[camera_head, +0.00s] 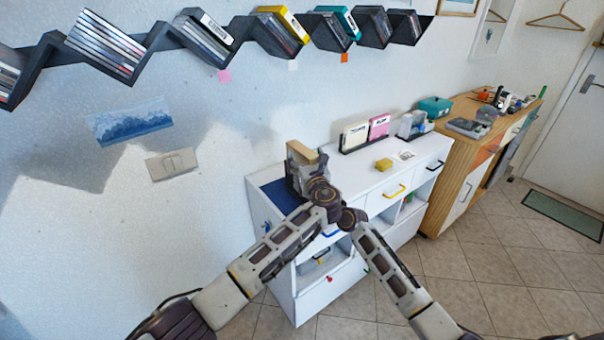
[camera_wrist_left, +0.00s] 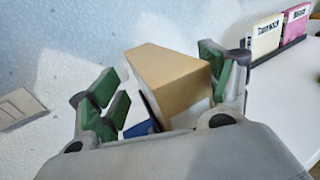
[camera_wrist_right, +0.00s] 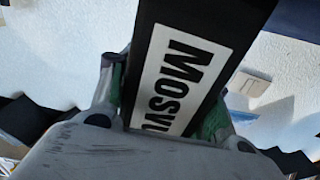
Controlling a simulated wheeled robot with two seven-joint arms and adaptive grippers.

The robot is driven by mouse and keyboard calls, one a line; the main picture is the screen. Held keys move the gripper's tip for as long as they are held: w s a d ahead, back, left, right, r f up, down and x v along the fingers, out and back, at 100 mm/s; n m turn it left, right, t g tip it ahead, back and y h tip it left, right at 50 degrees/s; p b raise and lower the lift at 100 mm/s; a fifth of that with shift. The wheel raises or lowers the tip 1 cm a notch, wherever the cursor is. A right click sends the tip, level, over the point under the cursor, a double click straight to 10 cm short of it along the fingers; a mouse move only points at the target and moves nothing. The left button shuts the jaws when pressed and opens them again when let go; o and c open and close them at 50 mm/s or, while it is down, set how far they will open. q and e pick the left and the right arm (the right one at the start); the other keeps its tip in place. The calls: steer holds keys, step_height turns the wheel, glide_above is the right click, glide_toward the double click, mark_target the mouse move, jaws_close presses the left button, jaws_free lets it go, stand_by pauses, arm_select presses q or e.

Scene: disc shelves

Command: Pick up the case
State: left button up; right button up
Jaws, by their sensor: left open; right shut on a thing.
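In the right wrist view a black case (camera_wrist_right: 205,20) with a white label reading "Mosv", the rest cut off, stands between the fingers of my right gripper (camera_wrist_right: 163,95), which is shut on it. In the head view the right fingers are hidden; only my right wrist shows. My left gripper (camera_head: 304,172) is open above the left end of the white cabinet. In the left wrist view a tan block-like thing (camera_wrist_left: 170,78) with a dark side lies between the open left fingers (camera_wrist_left: 160,92), with a gap at the left. I cannot tell whether it is the same case.
The white cabinet (camera_head: 310,300) carries a blue mat (camera_head: 284,196), a yellow block (camera_head: 383,164) and a rack with a cream case (camera_head: 355,135) and a pink case (camera_head: 379,126). A zigzag wall shelf (camera_head: 160,38) holds several cases. A wooden cabinet (camera_head: 470,155) stands at the right.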

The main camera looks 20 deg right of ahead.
arm_select(q)
steer(key=shift+w, duration=0.3)
steer(key=shift+a, duration=0.1)
jaws_close()
stand_by(0.6)
